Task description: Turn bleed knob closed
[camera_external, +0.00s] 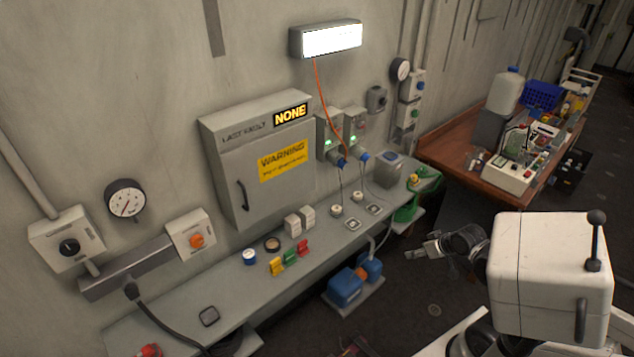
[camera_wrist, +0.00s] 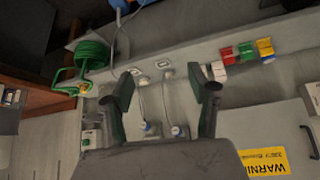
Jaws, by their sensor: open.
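No label in view marks a bleed knob, so I cannot tell which control it is. An orange knob (camera_external: 196,241) sits on a wall box above the bench's left part. A black knob (camera_external: 69,246) sits on another wall box at far left. Small buttons or knobs show on the boxes right of the cabinet (camera_external: 416,87). My gripper (camera_external: 412,253) is in front of the bench, right of the blue pump-like unit, apart from all these controls. In the wrist view my gripper (camera_wrist: 167,90) is open, with nothing between its fingers.
The grey bench (camera_external: 185,302) runs along the wall under a grey cabinet (camera_external: 222,150). Coloured blocks (camera_external: 290,257), cables and a green hose reel (camera_external: 408,205) lie along it. A blue unit (camera_external: 345,287) stands low in front. A wooden table (camera_external: 460,150) is at back right.

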